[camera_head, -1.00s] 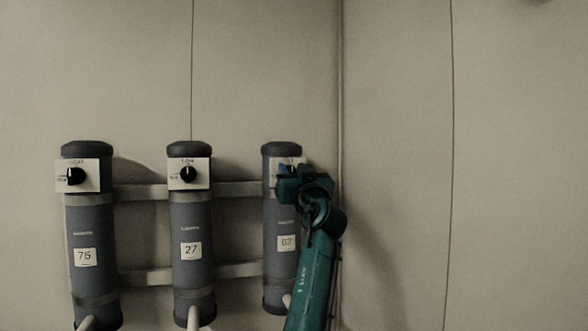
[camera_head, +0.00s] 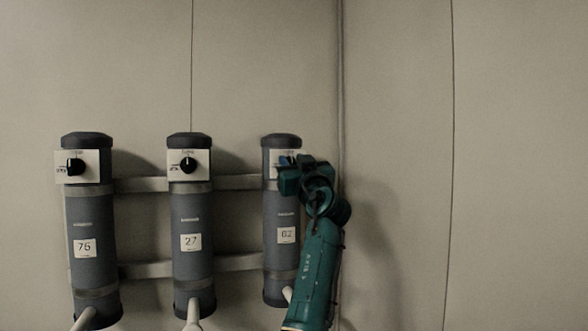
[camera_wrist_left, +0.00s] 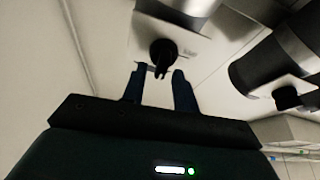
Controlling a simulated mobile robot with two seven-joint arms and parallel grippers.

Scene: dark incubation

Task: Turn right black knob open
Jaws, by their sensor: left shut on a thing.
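The right black knob (camera_wrist_left: 162,52) sits on a white plate under the dark cap of the right grey cylinder (camera_head: 281,215), labelled 82. In the head view my left gripper (camera_head: 283,172) covers this knob and most of its plate. In the left wrist view the two dark fingers (camera_wrist_left: 160,80) reach up to the knob, and its handle lies between their tips. The left gripper is shut on the right black knob. My right gripper is in neither view.
A middle cylinder (camera_head: 191,225) labelled 27 and a left cylinder (camera_head: 92,220) labelled 76 carry similar black knobs. Horizontal rails (camera_head: 145,184) hold the cylinders at the wall. Pale hoses leave their lower ends. The wall to the right is clear.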

